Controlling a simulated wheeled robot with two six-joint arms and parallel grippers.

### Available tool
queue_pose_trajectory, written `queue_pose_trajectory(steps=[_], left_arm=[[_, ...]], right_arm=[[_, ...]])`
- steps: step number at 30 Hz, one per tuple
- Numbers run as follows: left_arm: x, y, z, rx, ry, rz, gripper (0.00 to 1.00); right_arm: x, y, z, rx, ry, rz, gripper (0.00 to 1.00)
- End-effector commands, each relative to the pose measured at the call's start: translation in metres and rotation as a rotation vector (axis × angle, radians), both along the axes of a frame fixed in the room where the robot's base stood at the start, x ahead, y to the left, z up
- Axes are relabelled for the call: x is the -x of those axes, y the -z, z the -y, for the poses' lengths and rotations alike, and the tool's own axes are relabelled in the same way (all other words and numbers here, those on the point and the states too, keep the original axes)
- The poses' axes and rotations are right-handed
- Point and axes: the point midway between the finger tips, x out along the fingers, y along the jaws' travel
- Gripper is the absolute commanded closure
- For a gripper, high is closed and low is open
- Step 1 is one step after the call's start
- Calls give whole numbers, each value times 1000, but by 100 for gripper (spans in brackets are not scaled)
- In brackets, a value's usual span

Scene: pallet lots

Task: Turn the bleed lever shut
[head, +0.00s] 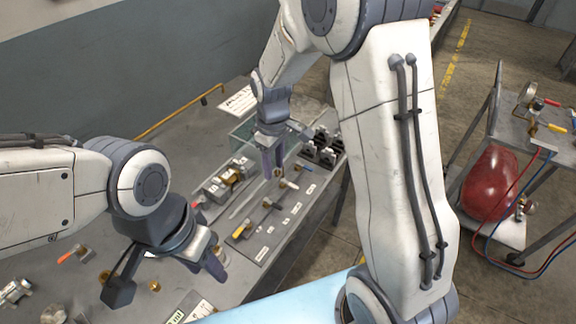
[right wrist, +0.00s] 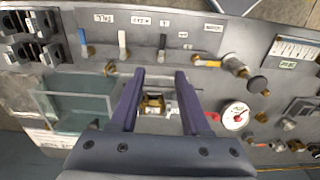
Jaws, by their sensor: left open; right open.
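A grey panel (head: 285,212) on the bench carries a row of small levers with white labels. The labels are too small to read surely, so I cannot tell which is the bleed lever. My right gripper (right wrist: 159,74) is open and empty, its fingertips pointing toward the lever row near the white and grey levers. In the head view it hangs above the panel (head: 272,172). My left gripper (head: 215,264) is open over the bench, left of the panel.
A brass fitting in a holder (right wrist: 153,104) shows between my right fingers, lower down. A glass-sided box (right wrist: 75,100) and black blocks (head: 320,150) stand close by. A round gauge (right wrist: 235,117) lies to the right. A cart with a red tank (head: 490,182) stands at far right.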

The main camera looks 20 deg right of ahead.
Motion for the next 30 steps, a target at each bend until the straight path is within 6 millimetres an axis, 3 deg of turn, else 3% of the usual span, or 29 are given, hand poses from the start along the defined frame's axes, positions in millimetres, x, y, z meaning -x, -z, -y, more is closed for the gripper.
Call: queue_pose_trajectory(steps=[1, 3, 9, 14, 24, 30], left_arm=[[0, -10, 0, 0, 0, 0, 53], [0, -14, 0, 0, -1, 0, 53], [0, -19, 0, -1, -1, -1, 53], [0, -24, 0, -1, -1, -1, 53], [0, -43, 0, 0, 2, 0, 53], [0, -48, 0, 0, 3, 0, 53]], right_arm=[[-15, 8, 21, 4, 9, -9, 53], [-30, 20, 41, 10, 3, -11, 53], [-46, 41, 70, 15, -11, -13, 53], [-46, 59, 71, 16, -13, -17, 53], [-45, 120, 70, 15, -13, -16, 53], [-46, 140, 69, 15, -13, -14, 53]])
